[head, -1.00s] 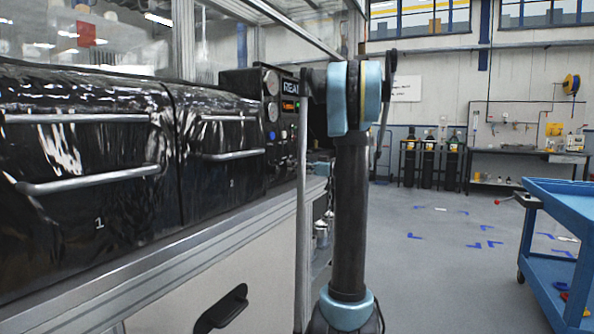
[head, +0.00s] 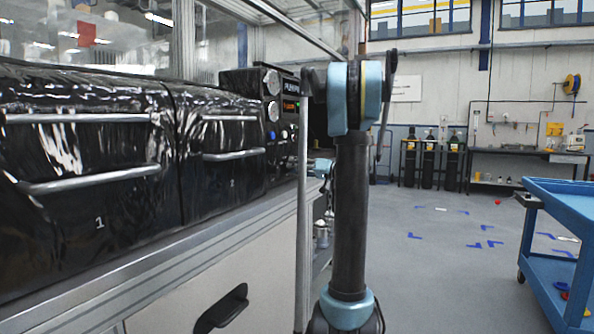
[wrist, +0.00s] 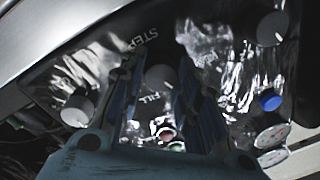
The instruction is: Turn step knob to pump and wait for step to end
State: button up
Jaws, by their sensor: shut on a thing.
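The step knob (wrist: 160,75), a pale round knob beside the printed words STEP and FILL, sits between the blue fingers of my gripper (wrist: 157,88) in the wrist view. My gripper is shut on it; which way the knob points I cannot tell. In the head view the dark control panel (head: 252,90) stands past the black housings, partly hidden by a metal post and my arm. Its upper display (head: 291,87) shows the start of a word like "PUMP", with orange text below. My fingers and the knob cannot be made out in the head view.
Other pale knobs (wrist: 77,110) and a blue button (wrist: 270,101) are close around my fingers. Two black covered housings (head: 80,160) with bar handles line the left. A blue cart (head: 560,215) stands at the right, with open floor between.

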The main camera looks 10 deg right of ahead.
dwell(0.3)
jog(key=o, duration=1.1)
jog(key=shift+w, duration=0.1)
jog(key=v, duration=1.2)
